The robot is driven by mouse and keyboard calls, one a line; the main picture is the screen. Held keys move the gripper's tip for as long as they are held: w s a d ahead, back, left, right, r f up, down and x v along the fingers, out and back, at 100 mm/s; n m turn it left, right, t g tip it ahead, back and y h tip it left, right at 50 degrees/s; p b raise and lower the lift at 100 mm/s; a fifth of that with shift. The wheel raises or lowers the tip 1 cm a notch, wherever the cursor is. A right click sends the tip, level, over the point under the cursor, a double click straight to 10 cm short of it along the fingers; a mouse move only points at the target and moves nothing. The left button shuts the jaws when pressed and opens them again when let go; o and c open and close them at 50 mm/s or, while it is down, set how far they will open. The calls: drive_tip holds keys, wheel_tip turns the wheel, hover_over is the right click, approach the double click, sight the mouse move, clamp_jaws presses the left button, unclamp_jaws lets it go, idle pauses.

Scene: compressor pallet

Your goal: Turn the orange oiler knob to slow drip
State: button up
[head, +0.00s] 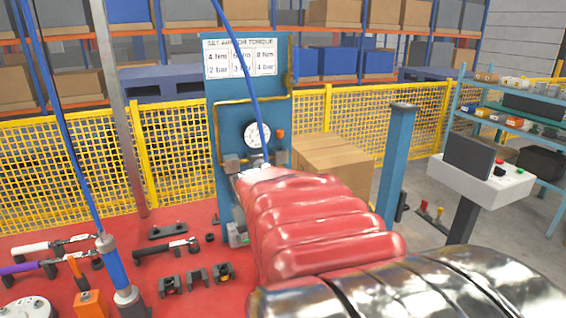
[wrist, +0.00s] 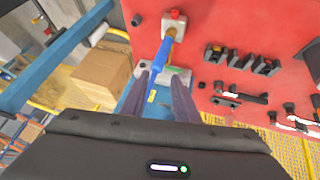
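A small orange knob-like part (head: 281,133) tops a dark fitting on the blue panel (head: 215,120), right of a round white gauge (head: 257,134). I take it for the oiler knob; I cannot make it out in the wrist view. My gripper is hidden behind my red arm in the head view. In the wrist view my gripper (wrist: 169,80) has its two dark fingers apart, with no object clearly held. A blue hose-like part with a brass end (wrist: 170,40) lies beyond the fingertips. Whether the fingers touch anything is unclear.
The red table (head: 190,225) holds several tools and blocks left of my arm. A cardboard box (head: 325,160) and a blue post (head: 397,160) stand right of the panel. A blue hose (head: 250,80) hangs in front of it. Yellow fencing (head: 70,175) runs behind.

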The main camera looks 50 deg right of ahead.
drive_tip(key=s+a+n+y, duration=0.3)
drive_tip(key=a, duration=1.3)
drive_tip(key=s+a+n+t+y, duration=0.1)
drive_tip(key=s+a+n+y, duration=0.1)
drive_tip(key=a, duration=1.5)
drive_tip(key=shift+s+a+n+y, duration=0.3)
drive_tip(key=shift+s+n+y, duration=0.1)
drive_tip(key=shift+s+n, duration=0.65)
drive_tip(key=shift+o, duration=0.4)
drive_tip(key=shift+s+a, duration=0.1)
drive_tip(key=shift+a, duration=0.05)
